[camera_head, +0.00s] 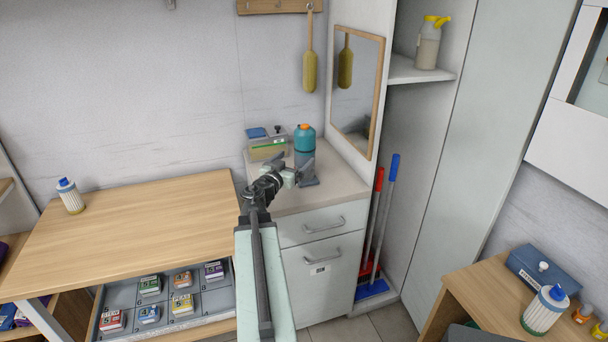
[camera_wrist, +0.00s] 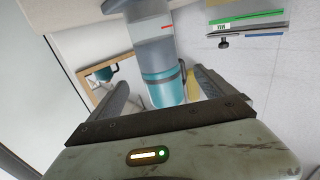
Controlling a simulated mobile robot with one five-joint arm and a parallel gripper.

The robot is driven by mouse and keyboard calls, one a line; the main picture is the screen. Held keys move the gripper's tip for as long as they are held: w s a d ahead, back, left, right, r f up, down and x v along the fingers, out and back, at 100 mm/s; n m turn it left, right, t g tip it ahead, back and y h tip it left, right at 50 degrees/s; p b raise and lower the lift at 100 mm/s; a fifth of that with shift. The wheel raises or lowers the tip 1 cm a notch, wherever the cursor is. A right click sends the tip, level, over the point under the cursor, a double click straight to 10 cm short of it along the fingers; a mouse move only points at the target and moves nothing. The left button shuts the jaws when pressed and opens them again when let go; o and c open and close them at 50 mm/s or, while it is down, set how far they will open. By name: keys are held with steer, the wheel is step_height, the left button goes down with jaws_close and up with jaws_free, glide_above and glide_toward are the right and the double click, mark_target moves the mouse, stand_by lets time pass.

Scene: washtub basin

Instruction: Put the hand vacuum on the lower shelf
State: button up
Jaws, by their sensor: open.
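The tall cabinet shows a shelf (camera_head: 410,73) with a spray bottle and a bottom board (camera_head: 393,288); I cannot tell which is called the lower shelf.
A lidded box (camera_head: 268,150) stands left of the vacuum. A framed mirror (camera_head: 356,90) hangs on the cabinet side to the right. A red and a blue broom (camera_head: 385,215) stand in the cabinet. The wooden table (camera_head: 130,225) has a wide clear top, with an open drawer below.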

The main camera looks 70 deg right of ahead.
steer(key=d, duration=0.8)
steer(key=shift+s+r, duration=0.1)
steer(key=shift+s, duration=0.25)
jaws_close()
